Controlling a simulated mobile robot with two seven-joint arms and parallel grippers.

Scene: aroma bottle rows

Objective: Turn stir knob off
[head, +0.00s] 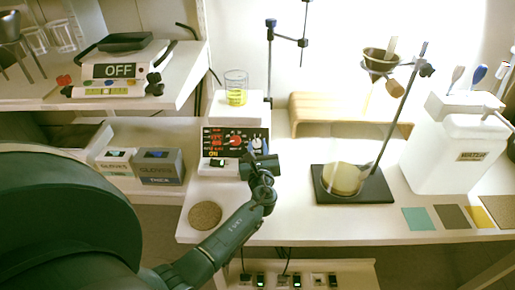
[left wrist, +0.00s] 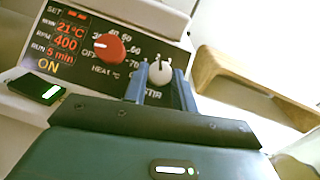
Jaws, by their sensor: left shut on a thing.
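The stirrer's control panel (head: 222,137) faces me at the front of the white hotplate (head: 238,108). In the left wrist view the white stir knob (left wrist: 160,73) sits on the panel above a partly hidden label. My left gripper (head: 252,152) is at the panel's right side; in the left wrist view its blue fingers (left wrist: 160,88) are closed on the stir knob. The red heat knob (left wrist: 108,47) is to its left, apart from the fingers. The display (left wrist: 66,40) reads 21°C, 400 and 5 min, with ON lit below. My right gripper is not in view.
A wooden stand (head: 300,128), a round flask (head: 343,179) on a black base and a white jug (head: 445,155) are to the right. A cork mat (head: 205,215) lies at the front left.

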